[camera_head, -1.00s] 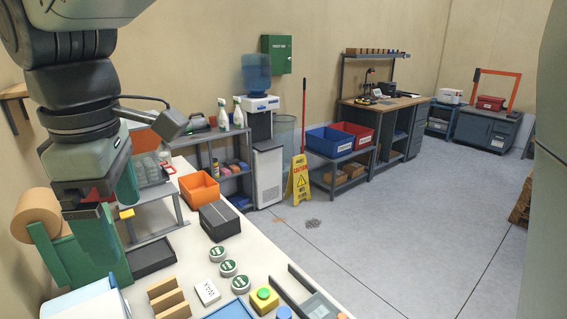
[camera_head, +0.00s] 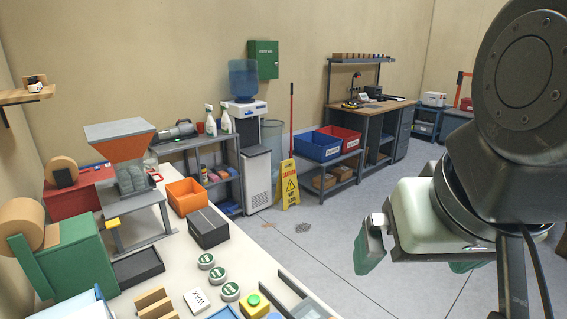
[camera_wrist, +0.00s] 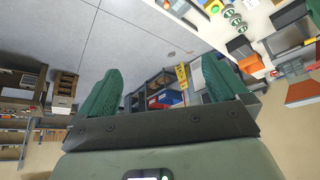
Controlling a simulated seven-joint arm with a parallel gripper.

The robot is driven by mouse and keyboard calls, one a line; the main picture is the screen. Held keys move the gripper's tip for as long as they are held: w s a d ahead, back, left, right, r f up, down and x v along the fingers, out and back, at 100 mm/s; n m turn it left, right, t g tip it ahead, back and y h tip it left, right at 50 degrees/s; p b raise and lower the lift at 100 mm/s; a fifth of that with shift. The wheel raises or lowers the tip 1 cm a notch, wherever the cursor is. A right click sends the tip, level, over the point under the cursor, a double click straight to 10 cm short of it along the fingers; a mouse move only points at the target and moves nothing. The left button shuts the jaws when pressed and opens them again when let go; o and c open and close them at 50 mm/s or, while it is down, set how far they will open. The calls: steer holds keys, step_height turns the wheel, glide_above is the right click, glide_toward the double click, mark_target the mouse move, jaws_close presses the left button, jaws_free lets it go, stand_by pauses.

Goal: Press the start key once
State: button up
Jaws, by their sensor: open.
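A yellow box with a round green button (camera_head: 254,301) stands near the front edge of the workbench (camera_head: 262,262), in the lower middle of the head view. A yellow key (camera_head: 112,222) also shows on the front of the grey stand under the orange hopper. I cannot read a start label on either. My gripper (camera_head: 417,266) is at the right of the head view, out over the floor and well apart from both. In the wrist view my gripper (camera_wrist: 163,68) has its two green fingers spread, with nothing between them.
Round green-and-white tins (camera_head: 230,291), a white box (camera_head: 197,300), a dark grey box (camera_head: 208,228) and an orange bin (camera_head: 186,195) stand on the bench. A green machine with a brown roll (camera_head: 78,262) is at the left. The floor (camera_head: 340,240) right of the bench is clear.

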jaws_close()
stand_by(0.7)
stand_by(1.1)
